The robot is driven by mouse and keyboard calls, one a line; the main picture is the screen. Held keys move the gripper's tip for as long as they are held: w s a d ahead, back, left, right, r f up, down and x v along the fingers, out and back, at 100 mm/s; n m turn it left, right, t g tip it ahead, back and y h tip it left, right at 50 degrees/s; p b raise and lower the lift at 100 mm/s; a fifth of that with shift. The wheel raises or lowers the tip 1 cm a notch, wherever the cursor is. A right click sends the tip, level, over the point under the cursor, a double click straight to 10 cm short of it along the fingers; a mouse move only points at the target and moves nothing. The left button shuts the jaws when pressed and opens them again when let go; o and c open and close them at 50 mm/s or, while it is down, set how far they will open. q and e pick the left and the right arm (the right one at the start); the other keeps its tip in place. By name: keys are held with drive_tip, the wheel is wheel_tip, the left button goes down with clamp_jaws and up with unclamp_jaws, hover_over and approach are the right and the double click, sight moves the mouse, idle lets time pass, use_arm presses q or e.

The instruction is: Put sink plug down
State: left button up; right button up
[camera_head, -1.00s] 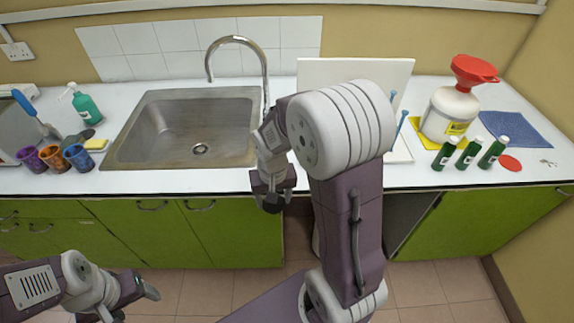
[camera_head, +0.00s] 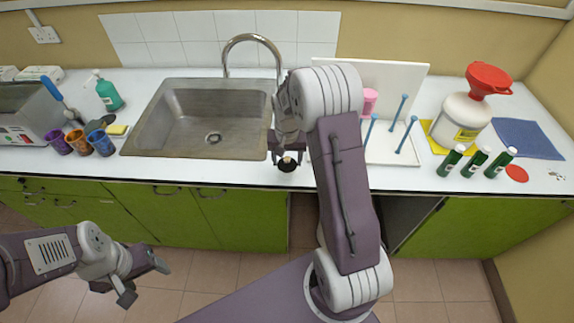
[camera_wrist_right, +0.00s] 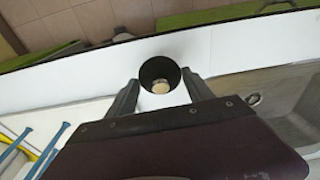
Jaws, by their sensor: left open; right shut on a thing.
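The sink plug (camera_head: 287,165) is a black round piece with a pale knob. My right gripper (camera_head: 287,156) is shut on it, over the white counter strip just right of the sink (camera_head: 160,152), near the front edge. In the right wrist view the plug (camera_wrist_right: 158,68) sits between the two fingertips of my right gripper (camera_wrist_right: 160,86), with the white counter behind it. I cannot tell whether the plug touches the counter. My left gripper (camera_head: 143,280) is open and empty, low in front of the green cabinets.
A white rack (camera_head: 385,150) with blue pegs stands right of my right arm. Several green bottles (camera_head: 475,163) and a white jug with a red funnel (camera_head: 462,120) are further right. Coloured cups (camera_head: 77,142) and a yellow sponge (camera_head: 117,130) stand left of the sink.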

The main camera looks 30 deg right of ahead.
sight(287, 164)
drive_tip(key=shift+w+d+f, duration=0.1)
drive_tip(key=shift+w+f, duration=0.05)
drive_tip(key=shift+w, duration=0.1)
wheel_tip(287, 164, down, 4)
drive_tip(key=shift+s+r, duration=0.1)
drive_tip(key=shift+r, duration=0.05)
drive_tip(key=shift+f, duration=0.2)
drive_tip(key=o, duration=1.4)
drive_tip(key=shift+f, duration=0.15)
drive_tip(key=shift+c, duration=0.2)
